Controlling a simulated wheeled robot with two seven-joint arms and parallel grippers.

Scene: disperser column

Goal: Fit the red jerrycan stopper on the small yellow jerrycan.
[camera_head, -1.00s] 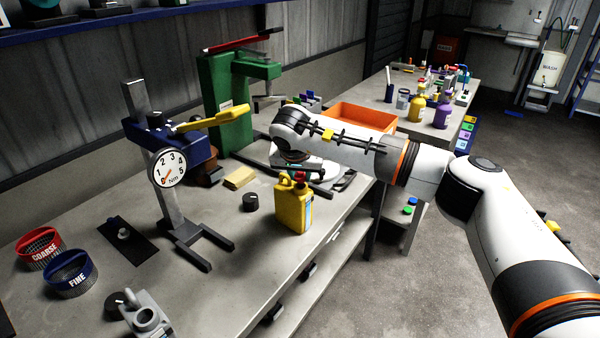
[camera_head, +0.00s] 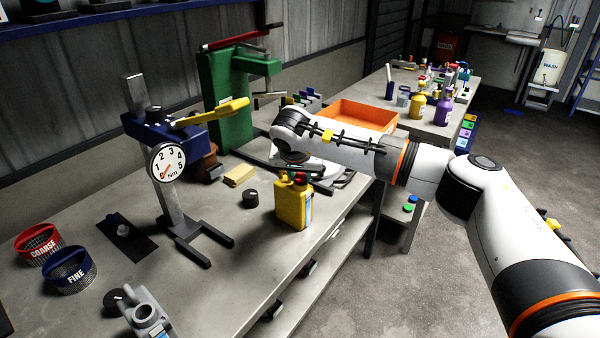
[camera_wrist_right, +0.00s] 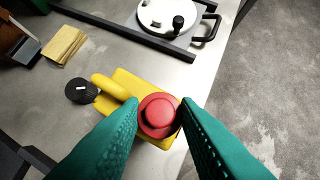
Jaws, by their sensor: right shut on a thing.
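The small yellow jerrycan (camera_head: 293,207) stands upright near the front edge of the workbench. It also shows in the right wrist view (camera_wrist_right: 128,85), under the gripper. The red stopper (camera_wrist_right: 158,113) is between the green fingertips of my right gripper (camera_wrist_right: 159,116), which is shut on it. In the head view the stopper (camera_head: 300,177) shows at the top of the jerrycan, over its mouth. I cannot tell whether it is seated, as the mouth is hidden under it. My left gripper is not in view.
A torque gauge stand (camera_head: 168,165) stands further left, and an orange crate (camera_head: 360,116) lies behind. The bench edge (camera_head: 322,245) is close on the right.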

